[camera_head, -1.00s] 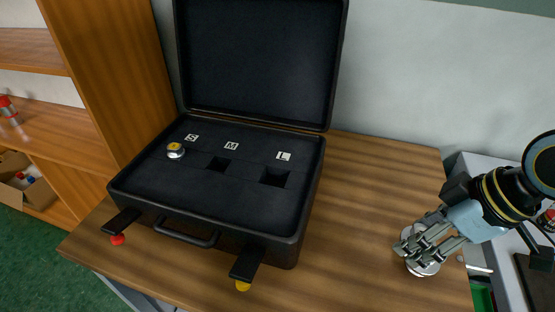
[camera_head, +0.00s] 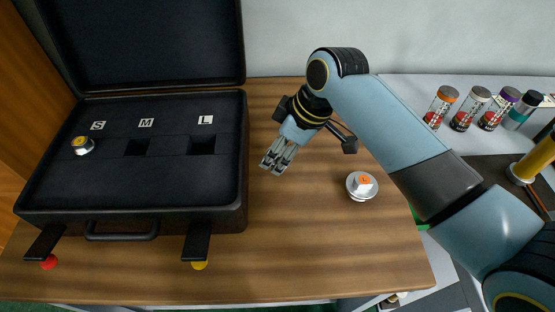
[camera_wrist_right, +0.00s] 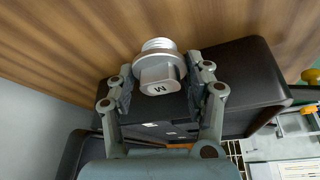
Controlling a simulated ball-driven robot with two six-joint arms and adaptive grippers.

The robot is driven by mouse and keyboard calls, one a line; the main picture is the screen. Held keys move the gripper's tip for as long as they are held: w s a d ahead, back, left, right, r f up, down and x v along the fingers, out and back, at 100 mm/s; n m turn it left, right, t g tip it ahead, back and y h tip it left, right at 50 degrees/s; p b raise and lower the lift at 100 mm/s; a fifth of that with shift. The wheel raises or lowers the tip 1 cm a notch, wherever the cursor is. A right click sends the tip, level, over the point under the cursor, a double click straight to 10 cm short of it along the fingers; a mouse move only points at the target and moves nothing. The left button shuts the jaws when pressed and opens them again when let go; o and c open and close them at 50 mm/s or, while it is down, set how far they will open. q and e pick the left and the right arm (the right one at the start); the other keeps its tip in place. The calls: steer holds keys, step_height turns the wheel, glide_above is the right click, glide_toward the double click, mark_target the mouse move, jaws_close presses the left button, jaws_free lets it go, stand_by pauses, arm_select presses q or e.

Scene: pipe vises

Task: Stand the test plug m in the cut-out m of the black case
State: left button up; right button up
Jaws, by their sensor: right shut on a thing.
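The open black case (camera_head: 130,200) stands on the wooden table at left. Its foam has cut-outs marked S, M and L. Cut-out m (camera_head: 137,147) is empty, and so is cut-out L (camera_head: 202,145). My right gripper (camera_head: 272,166) is above the table, just right of the case. In the right wrist view the fingers (camera_wrist_right: 160,82) are shut on the pale test plug m (camera_wrist_right: 161,76), with the letter M facing the camera and its threaded end pointing away. The plug is hidden by the fingers in the head view. My left gripper is not in view.
A plug with a yellow top (camera_head: 82,145) stands in cut-out S. Another plug with an orange mark (camera_head: 362,185) stands on the table at right. Several capped jars (camera_head: 462,112) stand on a pale surface beyond. The table in front of the case's right side is clear.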

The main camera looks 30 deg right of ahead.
steer(key=shift+w+a+f, duration=0.1)
steer(key=shift+f, duration=2)
steer(key=o, duration=1.2)
steer(key=shift+f, duration=0.1)
steer(key=shift+o, duration=0.2)
